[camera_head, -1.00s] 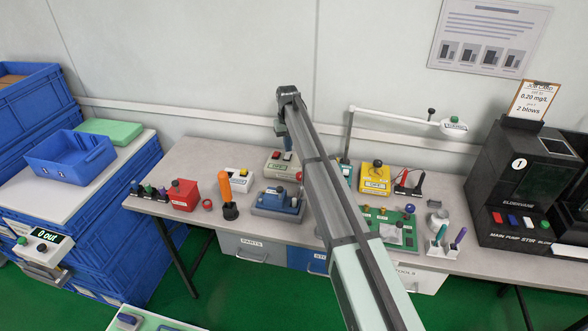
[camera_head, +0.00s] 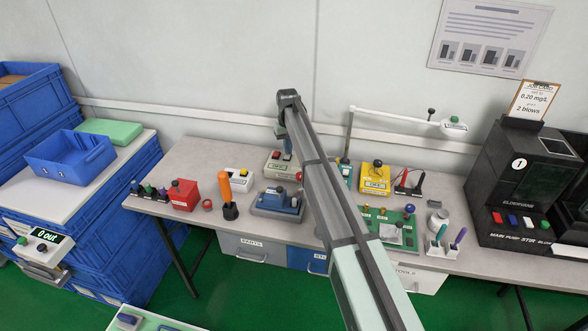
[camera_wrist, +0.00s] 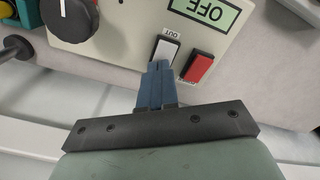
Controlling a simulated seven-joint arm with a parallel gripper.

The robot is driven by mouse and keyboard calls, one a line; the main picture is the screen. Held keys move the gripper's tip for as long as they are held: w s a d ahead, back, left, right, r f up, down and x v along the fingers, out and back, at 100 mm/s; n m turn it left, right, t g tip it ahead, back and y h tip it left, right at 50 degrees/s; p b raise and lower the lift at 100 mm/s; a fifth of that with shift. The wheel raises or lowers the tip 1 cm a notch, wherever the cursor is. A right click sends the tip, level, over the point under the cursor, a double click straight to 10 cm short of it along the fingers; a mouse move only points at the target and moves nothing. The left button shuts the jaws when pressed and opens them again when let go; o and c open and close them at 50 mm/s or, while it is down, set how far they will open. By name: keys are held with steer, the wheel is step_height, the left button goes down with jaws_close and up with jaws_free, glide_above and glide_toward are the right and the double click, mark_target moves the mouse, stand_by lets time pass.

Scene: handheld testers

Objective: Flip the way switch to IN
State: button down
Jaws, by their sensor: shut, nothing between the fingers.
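The beige tester box (camera_head: 275,168) stands near the back of the bench, partly hidden by my arm. In the wrist view its face (camera_wrist: 128,42) carries a white rocker (camera_wrist: 166,50) with the word OUT printed at one end. The other end of the rocker is at my fingertips. My gripper (camera_wrist: 160,66) is shut and empty, its blue fingers together. Its tips are at the near end of the white rocker; I cannot tell whether they touch. In the head view my gripper (camera_head: 287,154) is over the beige box.
In the wrist view, a red switch (camera_wrist: 198,68) is close beside the white rocker, with a green OFF display (camera_wrist: 206,10) and a black knob (camera_wrist: 70,18) nearby. A white box (camera_head: 238,180), a blue device (camera_head: 277,203) and a yellow tester (camera_head: 374,184) stand around on the bench.

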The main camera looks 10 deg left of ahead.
steer(key=shift+f, duration=0.2)
stand_by(0.3)
steer(key=shift+r, duration=3.5)
